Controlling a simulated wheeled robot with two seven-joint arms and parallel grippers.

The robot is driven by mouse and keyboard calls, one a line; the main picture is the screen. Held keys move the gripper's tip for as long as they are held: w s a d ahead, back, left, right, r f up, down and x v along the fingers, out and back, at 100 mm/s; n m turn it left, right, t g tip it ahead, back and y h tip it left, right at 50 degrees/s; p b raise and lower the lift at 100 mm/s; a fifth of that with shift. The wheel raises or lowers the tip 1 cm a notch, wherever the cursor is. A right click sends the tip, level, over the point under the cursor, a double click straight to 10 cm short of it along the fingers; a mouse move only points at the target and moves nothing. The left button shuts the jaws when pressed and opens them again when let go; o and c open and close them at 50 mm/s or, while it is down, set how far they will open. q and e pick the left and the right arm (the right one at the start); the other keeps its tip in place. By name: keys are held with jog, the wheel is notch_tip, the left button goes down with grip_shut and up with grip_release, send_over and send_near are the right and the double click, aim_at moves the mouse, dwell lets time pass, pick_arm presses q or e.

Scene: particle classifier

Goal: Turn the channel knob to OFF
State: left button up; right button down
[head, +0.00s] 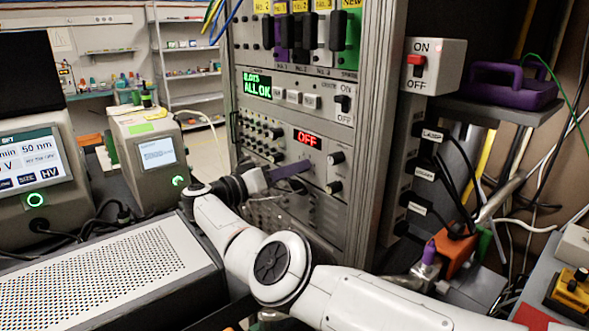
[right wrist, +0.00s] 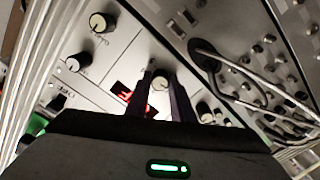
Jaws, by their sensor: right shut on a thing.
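The rack module with the red display (head: 307,139) reads OFF in the head view; part of the display shows in the right wrist view (right wrist: 122,92). My right gripper (head: 305,166) reaches the panel just below this display. Its purple fingers are shut on the channel knob (right wrist: 160,83), which shows as a pale round knob between the fingertips in the right wrist view. In the head view the fingers hide this knob. The knob's pointer direction cannot be made out. My left gripper is not in view.
Two dark knobs (head: 335,157) sit right of the gripper on the same panel. A green display (head: 257,85) above reads ALL OK. A red ON/OFF switch box (head: 435,66) is on the right. A perforated grey box (head: 110,275) stands at the lower left.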

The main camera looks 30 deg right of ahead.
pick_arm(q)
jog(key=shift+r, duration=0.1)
pick_arm(e)
jog(key=shift+n, duration=1.3)
jog(key=shift+f+n, duration=0.1)
jog(key=shift+n, duration=0.2)
jog(key=c, duration=1.5)
grip_release()
jog(key=shift+c, duration=0.2)
jog(key=shift+a, duration=0.15)
pick_arm(q)
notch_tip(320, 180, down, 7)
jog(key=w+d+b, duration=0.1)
jog(key=b, duration=0.9)
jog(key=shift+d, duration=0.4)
pick_arm(e)
jog(key=a, duration=1)
jog(key=shift+s, duration=0.4)
